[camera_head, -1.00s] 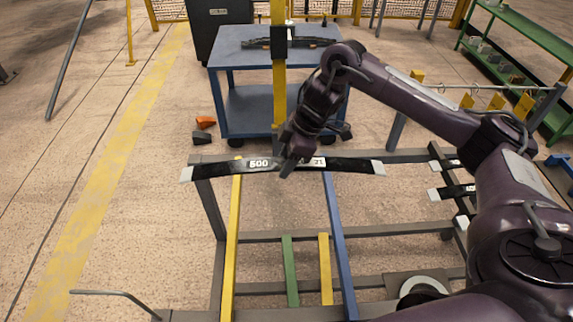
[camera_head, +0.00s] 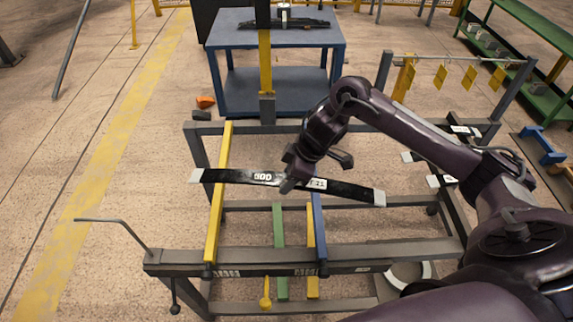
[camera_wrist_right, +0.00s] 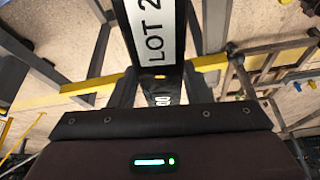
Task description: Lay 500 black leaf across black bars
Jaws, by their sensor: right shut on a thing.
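The black leaf (camera_head: 225,177), marked 500 and with white ends, is in my right gripper (camera_head: 289,186). The gripper is shut on it near its middle, beside a white label. The leaf spans above the yellow bar (camera_head: 217,215) and the blue bar (camera_head: 318,222) of the rack, its right end slightly nearer me. I cannot tell whether it touches them. In the right wrist view the leaf (camera_wrist_right: 192,22) with its LOT label runs between the fingers. I cannot clearly pick out black bars; the rack's dark grey front rail (camera_head: 390,252) carries small labels. My left gripper is not in view.
A green bar (camera_head: 280,240) and a second yellow bar lie lower in the rack. A blue cart (camera_head: 235,90) with a dark piece on top stands behind. Yellow tags (camera_head: 440,75) hang from a rail at the back right. A green shelf (camera_head: 535,50) is farther right.

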